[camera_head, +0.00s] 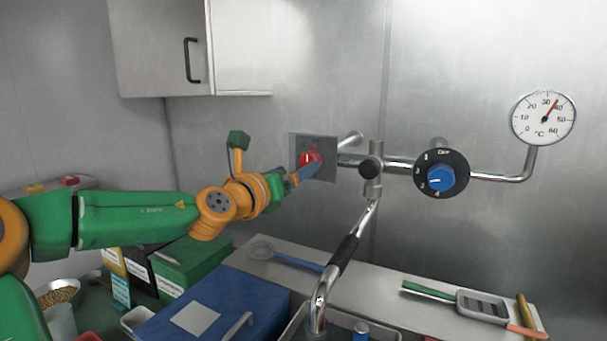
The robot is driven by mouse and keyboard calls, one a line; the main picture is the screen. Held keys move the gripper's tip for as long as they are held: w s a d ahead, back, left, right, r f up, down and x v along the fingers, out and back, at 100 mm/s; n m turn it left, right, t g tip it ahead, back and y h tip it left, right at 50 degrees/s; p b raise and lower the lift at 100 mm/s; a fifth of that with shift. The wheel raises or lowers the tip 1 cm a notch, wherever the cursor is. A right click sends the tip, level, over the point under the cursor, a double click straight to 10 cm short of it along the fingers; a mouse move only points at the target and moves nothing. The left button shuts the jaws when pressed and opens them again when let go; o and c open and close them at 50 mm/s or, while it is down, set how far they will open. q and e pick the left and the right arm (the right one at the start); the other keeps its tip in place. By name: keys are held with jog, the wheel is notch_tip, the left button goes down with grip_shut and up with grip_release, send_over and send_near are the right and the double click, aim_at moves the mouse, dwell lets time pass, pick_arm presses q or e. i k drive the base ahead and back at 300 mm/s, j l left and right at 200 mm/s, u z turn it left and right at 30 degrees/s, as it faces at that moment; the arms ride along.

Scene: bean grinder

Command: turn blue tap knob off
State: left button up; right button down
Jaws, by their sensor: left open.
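The blue tap knob (440,179) sits at the centre of a round black dial (445,158) on the steel wall pipe, right of centre. A short white mark shows on the knob, toward its left side; the small print on the dial is hard to read. My left gripper (299,177) is open, well to the left of the blue knob and apart from it. Its fingertips are at the lower edge of a red knob (309,157) on a square grey plate (326,147). I cannot tell whether they touch it. My right gripper is out of view.
A chrome tap spout (368,215) with a black grip stands between my left gripper and the blue knob. A thermometer gauge (544,118) is at the far right. A blue box (215,308), a sink and utensils lie below. A cabinet (160,45) hangs upper left.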

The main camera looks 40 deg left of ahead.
aim_at(441, 176)
jog(key=k+l, duration=0.25)
jog(key=k, duration=0.25)
jog(key=k+l, duration=0.2)
jog(key=k, duration=0.25)
jog(key=k+l, duration=0.25)
jog(key=k, duration=0.25)
